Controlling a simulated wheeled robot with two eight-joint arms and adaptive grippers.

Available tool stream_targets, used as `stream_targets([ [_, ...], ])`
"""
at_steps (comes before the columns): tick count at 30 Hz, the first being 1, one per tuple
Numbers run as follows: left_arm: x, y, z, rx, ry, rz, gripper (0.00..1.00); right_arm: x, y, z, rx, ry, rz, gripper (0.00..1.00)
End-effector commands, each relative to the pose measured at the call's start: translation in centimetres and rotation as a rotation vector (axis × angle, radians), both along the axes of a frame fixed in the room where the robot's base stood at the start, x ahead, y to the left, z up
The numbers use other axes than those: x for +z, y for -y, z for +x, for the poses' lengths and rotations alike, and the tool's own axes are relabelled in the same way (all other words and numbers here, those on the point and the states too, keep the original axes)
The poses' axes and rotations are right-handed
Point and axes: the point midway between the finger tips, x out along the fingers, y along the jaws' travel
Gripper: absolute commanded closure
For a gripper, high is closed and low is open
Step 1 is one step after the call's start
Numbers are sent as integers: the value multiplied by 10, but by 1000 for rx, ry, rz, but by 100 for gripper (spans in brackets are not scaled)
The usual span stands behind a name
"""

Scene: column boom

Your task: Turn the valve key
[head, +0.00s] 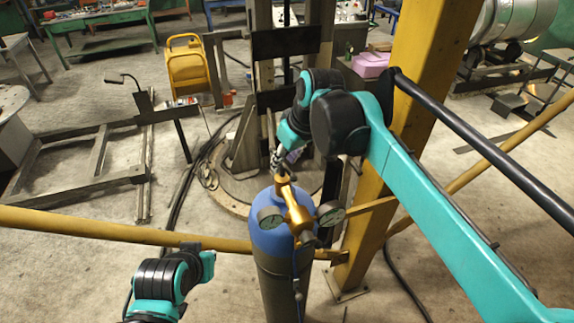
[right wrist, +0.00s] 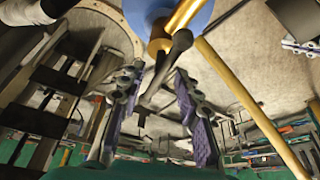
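A gas cylinder (head: 272,240) with a blue top stands upright below my right arm. A brass valve and regulator (head: 296,212) with two round gauges sit on it. The brass fitting and blue top also show at the top of the right wrist view. A dark grey valve key (right wrist: 178,46) extends from the brass fitting there. My right gripper (head: 281,170) is just above the valve, pointing down. In the right wrist view its fingers (right wrist: 160,78) are apart on either side of the key, with visible gaps. In the head view the key is hard to make out. My left arm shows at lower left, its fingers unseen.
A yellow rail (head: 120,228) crosses behind the cylinder, and a yellow post (head: 408,90) stands to its right. A dark steel column (head: 262,90) on a round base stands behind. Hoses lie on the floor.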

Motion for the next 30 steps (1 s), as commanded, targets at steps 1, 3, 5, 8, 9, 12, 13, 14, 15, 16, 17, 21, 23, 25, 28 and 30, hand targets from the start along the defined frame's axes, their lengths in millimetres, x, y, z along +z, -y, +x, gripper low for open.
stream_targets([
  [1, 1, 0, 0, 0, 0, 0, 100, -8, -2, 3, 1, 0, 0, 67],
  [3, 2, 0, 0, 0, 0, 0, 100, -17, -4, 6, 0, 0, 0, 67],
  [5, 2, 0, 0, 0, 0, 0, 100, -23, -6, 8, 0, 0, 0, 67],
  [8, 3, 0, 0, 0, 0, 0, 100, -30, -7, 10, -1, 0, 0, 67],
  [9, 3, 0, 0, 0, 0, 0, 100, -31, -7, 10, -1, 0, 0, 67],
  [12, 3, 0, 0, 0, 0, 0, 100, -33, -8, 11, -2, -1, 0, 67],
  [13, 3, 0, 0, 0, 0, 0, 100, -33, -8, 11, -2, -1, 0, 67],
  [14, 3, 0, 0, 0, 0, 0, 100, -33, -8, 11, -2, -1, 0, 67],
  [15, 3, 0, 0, 0, 0, 0, 100, -33, -8, 11, -2, -1, 0, 67],
  [16, 3, 0, 0, 0, 0, 0, 100, -33, -8, 11, -2, -1, 0, 67],
  [17, 3, 0, 0, 0, 0, 0, 100, -33, -8, 11, -2, -1, 0, 67],
  [21, 3, 0, 0, 0, 0, 0, 100, -33, -8, 11, -2, -1, 0, 100],
  [23, 3, 0, 0, 0, 0, 0, 100, -33, -8, 11, -2, -1, 0, 100],
  [25, 3, 0, 0, 0, 0, 0, 100, -33, -8, 10, -2, -1, 0, 100],
  [28, 3, 0, 0, 0, 0, 0, 100, -33, -8, 10, -2, -1, 0, 100],
  [30, 3, 0, 0, 0, 0, 0, 100, -33, -8, 10, -2, -1, 0, 100],
])
